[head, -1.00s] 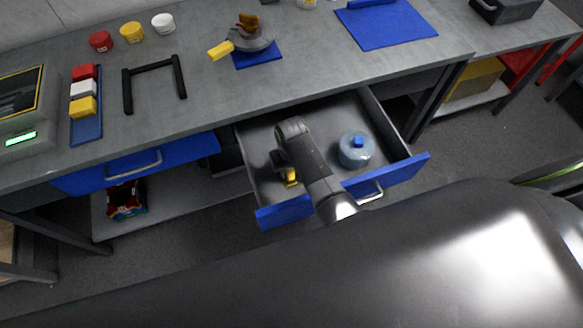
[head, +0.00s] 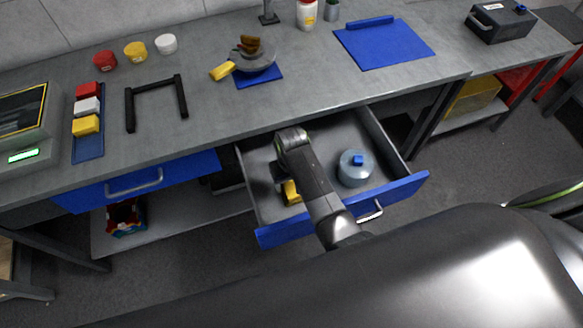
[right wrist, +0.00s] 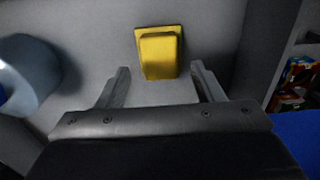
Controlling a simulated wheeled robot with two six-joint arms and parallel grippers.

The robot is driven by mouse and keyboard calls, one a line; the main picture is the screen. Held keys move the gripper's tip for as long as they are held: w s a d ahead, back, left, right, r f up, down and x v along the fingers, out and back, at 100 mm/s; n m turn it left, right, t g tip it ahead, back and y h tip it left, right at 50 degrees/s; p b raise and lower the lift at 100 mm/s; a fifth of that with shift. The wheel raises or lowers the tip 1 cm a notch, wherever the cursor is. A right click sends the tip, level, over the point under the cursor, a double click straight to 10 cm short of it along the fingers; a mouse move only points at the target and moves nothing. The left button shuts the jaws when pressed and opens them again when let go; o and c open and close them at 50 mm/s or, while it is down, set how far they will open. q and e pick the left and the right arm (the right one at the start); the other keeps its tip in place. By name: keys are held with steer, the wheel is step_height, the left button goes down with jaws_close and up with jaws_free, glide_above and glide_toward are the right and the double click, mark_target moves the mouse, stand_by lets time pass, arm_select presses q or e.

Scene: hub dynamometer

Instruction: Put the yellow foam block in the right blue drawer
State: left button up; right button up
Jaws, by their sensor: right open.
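The yellow foam block (head: 291,192) lies on the floor of the open right blue drawer (head: 400,188), near its front left corner. In the head view my right arm partly covers it. In the right wrist view the block (right wrist: 159,53) lies just beyond the fingertips, roughly centred between them. My right gripper (right wrist: 160,72) is open and empty, with a finger on either side and clear space between fingers and block. In the head view my right gripper (head: 281,172) is inside the drawer space, mostly hidden by its own wrist. My left gripper is not in view.
A grey-blue round container with a blue knob (head: 355,170) stands in the drawer, right of my arm. The bench top (head: 300,100) overhangs the drawer's back. A closed blue drawer (head: 140,180) is at left. A tray (head: 88,148) on the bench holds red, white and yellow blocks.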

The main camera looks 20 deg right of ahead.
mark_target(291, 189)
step_height(291, 189, up, 8)
stand_by(0.8)
